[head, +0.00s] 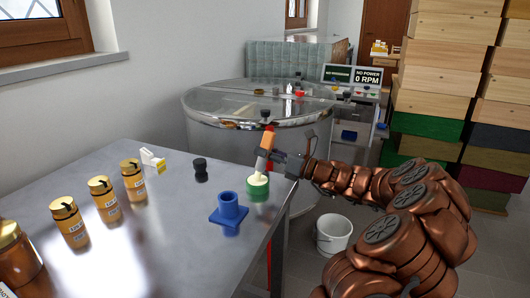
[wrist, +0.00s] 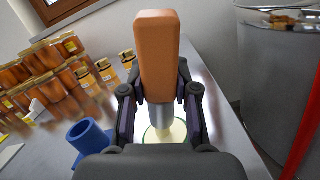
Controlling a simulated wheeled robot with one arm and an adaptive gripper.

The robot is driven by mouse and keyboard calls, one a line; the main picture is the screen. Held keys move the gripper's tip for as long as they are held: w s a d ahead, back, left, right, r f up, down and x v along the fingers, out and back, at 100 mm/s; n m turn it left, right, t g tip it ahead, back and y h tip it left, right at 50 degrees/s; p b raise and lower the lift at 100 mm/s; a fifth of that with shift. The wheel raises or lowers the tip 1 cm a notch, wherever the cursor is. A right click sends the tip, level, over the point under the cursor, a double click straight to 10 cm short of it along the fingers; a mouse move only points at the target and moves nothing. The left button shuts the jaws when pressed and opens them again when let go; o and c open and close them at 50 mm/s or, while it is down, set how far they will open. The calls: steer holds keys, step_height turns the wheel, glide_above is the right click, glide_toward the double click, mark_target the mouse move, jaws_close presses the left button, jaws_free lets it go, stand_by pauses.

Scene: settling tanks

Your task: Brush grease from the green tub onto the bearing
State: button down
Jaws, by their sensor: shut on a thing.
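The green tub (head: 258,192) stands near the right edge of the steel table, with pale grease in it. It also shows below the brush in the wrist view (wrist: 178,136). My gripper (head: 276,156) is shut on a brush with an orange handle (head: 267,140) and grey ferrule. The handle also fills the middle of the wrist view (wrist: 156,55). The brush points down, slightly tilted, and its pale bristles (head: 258,175) are at the tub's mouth. I cannot tell how deep the tips reach. I cannot clearly make out which part is the bearing.
A blue holder (head: 229,212) stands left of the tub, with a small black piece (head: 201,168) behind it. Gold-lidded jars (head: 103,198) line the table's left. A clear-topped steel tank (head: 215,135) stands behind. A white bucket (head: 333,236) is on the floor; stacked boxes (head: 445,75) stand right.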

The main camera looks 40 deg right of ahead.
mark_target(265, 136)
steer(key=shift+r+p, duration=3.5)
steer(key=shift+p, duration=0.15)
